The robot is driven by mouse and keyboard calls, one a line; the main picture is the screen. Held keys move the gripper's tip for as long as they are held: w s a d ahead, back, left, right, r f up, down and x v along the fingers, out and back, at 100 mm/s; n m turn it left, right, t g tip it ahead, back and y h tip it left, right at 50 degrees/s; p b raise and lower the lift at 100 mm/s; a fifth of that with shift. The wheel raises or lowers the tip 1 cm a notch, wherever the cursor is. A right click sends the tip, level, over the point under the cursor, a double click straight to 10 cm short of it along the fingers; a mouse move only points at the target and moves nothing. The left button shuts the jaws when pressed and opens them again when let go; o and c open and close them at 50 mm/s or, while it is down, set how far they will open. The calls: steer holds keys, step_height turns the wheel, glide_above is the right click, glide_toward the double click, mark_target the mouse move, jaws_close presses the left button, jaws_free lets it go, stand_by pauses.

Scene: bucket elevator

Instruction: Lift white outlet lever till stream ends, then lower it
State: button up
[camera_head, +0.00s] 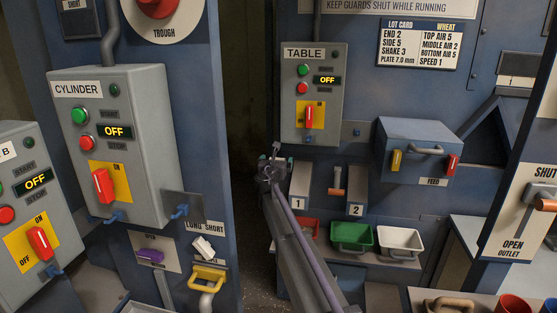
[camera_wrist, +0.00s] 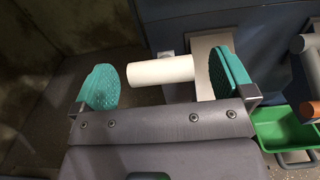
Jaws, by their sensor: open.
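In the wrist view a white cylindrical lever handle (camera_wrist: 162,72) lies crosswise between the two green pads of my gripper (camera_wrist: 165,80). The pads are spread apart. The handle's right end is close to the right pad, and there is a gap to the left pad; I cannot tell whether anything touches. In the head view my gripper (camera_head: 272,162) is at the left of the chute marked 1 (camera_head: 299,187). The white lever is not clearly seen there, likely hidden by the gripper. No stream can be made out.
An orange-handled lever (camera_head: 336,183) stands between chutes 1 and 2 (camera_head: 356,190). Red (camera_head: 308,227), green (camera_head: 351,237) and white (camera_head: 399,240) trays sit below. The TABLE control box (camera_head: 313,75) is above, reading OFF. The CYLINDER box (camera_head: 115,140) is on the left.

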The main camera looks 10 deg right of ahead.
steer(key=x, duration=0.3)
steer(key=shift+w, duration=0.15)
steer(key=c, duration=1)
